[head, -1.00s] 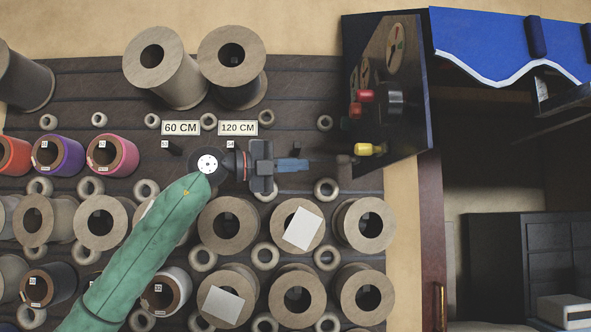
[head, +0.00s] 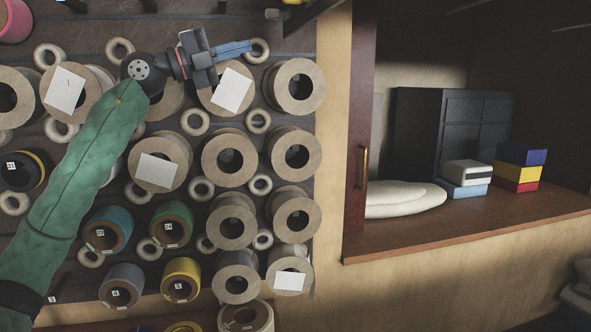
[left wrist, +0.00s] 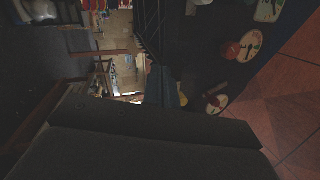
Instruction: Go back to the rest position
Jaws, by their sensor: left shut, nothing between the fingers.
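My left gripper (head: 248,46) is at the top of the head view, at the end of my green-sleeved arm. Its narrow blue-grey fingers are together, with nothing between them, and point right and slightly up. In the picture it lies in front of the upper canvas rolls, just above a roll with a white paper on it (head: 232,90). I cannot tell how far it stands out from the rolls. In the left wrist view, the fingers (left wrist: 165,88) show as a dark blue shape above the grey gripper body. My right gripper is not in view.
A dark rack of canvas rolls (head: 230,158) and coloured rolls (head: 180,282) fills the left and middle. To its right, a wooden-edged cabinet (head: 470,222) holds a dark drawer unit (head: 420,130), stacked boxes (head: 520,168) and pale folded cloth (head: 405,200).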

